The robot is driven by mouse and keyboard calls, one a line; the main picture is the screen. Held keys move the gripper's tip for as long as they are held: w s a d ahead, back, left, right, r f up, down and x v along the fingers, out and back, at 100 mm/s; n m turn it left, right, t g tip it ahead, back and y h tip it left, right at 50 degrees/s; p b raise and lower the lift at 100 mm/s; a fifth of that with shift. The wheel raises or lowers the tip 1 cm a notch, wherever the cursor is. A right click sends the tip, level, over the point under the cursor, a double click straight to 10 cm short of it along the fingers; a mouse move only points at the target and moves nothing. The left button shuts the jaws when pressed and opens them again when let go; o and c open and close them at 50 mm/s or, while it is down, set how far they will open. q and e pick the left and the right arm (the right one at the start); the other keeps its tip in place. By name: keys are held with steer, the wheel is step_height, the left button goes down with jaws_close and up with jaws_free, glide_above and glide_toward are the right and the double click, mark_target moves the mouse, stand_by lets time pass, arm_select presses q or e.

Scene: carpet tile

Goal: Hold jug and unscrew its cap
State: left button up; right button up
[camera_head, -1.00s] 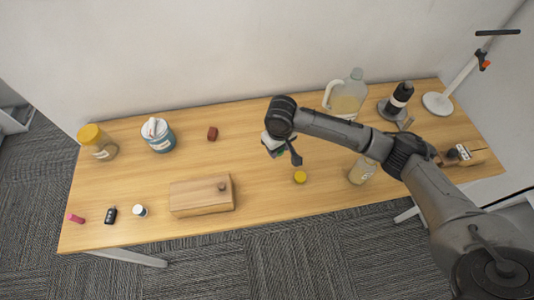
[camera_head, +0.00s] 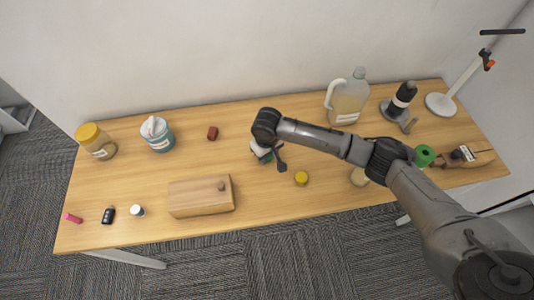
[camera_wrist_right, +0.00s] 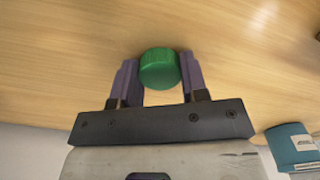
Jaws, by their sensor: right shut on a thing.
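The jug (camera_head: 347,104), a clear container with a white handle and pale yellow liquid, stands upright at the back right of the table. Its top (camera_head: 359,73) looks greyish, with no green cap on it. My right gripper (camera_head: 262,152) is over the middle of the table, to the left of the jug and apart from it. In the right wrist view, its purple fingers are shut on a round green ribbed cap (camera_wrist_right: 159,70), with bare wood behind it. The left gripper is not in view.
A yellow lid (camera_head: 301,178) lies near my right gripper. A wooden box (camera_head: 200,197) stands front left, a blue tub (camera_head: 158,136) and yellow-lidded jar (camera_head: 97,141) at back left.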

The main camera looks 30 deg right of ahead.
steer(key=shift+f, duration=0.1)
steer(key=o, duration=1)
step_height(320, 180, up, 12)
steer(key=shift+r+p, duration=0.15)
steer(key=shift+p, duration=0.8)
